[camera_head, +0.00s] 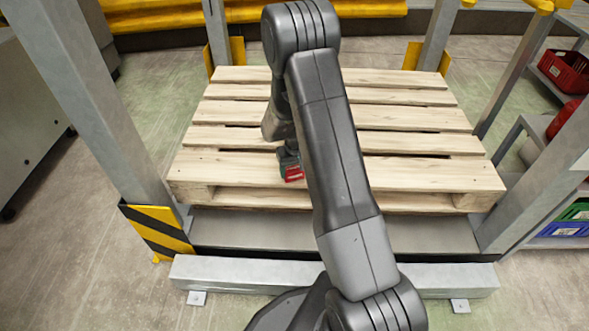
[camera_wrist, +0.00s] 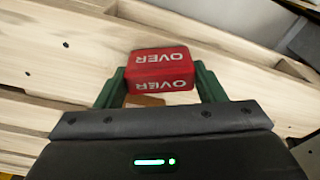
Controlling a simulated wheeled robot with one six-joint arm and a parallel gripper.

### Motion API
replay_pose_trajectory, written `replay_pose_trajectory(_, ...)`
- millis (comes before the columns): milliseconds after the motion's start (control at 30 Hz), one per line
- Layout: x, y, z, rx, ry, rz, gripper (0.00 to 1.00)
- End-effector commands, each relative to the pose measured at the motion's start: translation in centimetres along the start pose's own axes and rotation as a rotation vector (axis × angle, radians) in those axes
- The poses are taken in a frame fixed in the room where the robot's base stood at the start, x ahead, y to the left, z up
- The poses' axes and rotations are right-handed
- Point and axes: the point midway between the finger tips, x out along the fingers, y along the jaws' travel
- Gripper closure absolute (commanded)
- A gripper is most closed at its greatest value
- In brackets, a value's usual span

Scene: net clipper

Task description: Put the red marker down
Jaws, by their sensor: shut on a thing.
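The red marker (camera_wrist: 160,70) is a small red block with white "OVER" lettering, upside down in the wrist view. My gripper (camera_wrist: 158,86) has green fingers on both sides of it and is shut on it. In the head view the red marker (camera_head: 293,173) shows at the end of my gripper (camera_head: 290,164), over the front left part of the wooden pallet (camera_head: 420,170). Most of the gripper is small or hidden by my arm there. I cannot tell whether the marker touches the pallet boards.
Grey metal posts stand around the pallet, with a yellow-black guard (camera_head: 158,230) at the front left post. A shelf with a red crate (camera_head: 566,70) and a blue bin (camera_head: 563,229) stands at right. The pallet's visible boards are bare, with gaps between them.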

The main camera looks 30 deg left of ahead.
Motion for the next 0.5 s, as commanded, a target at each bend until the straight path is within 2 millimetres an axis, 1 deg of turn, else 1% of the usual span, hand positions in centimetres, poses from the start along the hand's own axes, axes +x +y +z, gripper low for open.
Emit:
replay_pose_trajectory(167,0.42,0.0,0.07,0.0,-0.001,0.0,0.6)
replay_pose_trajectory(200,0.36,0.0,0.06,0.0,0.0,0.0,0.33)
replay_pose_trajectory(300,0.3,0.0,0.06,0.0,-0.001,0.0,0.15)
replay_pose_trajectory(500,0.29,0.0,0.06,0.0,-0.001,0.0,0.15)
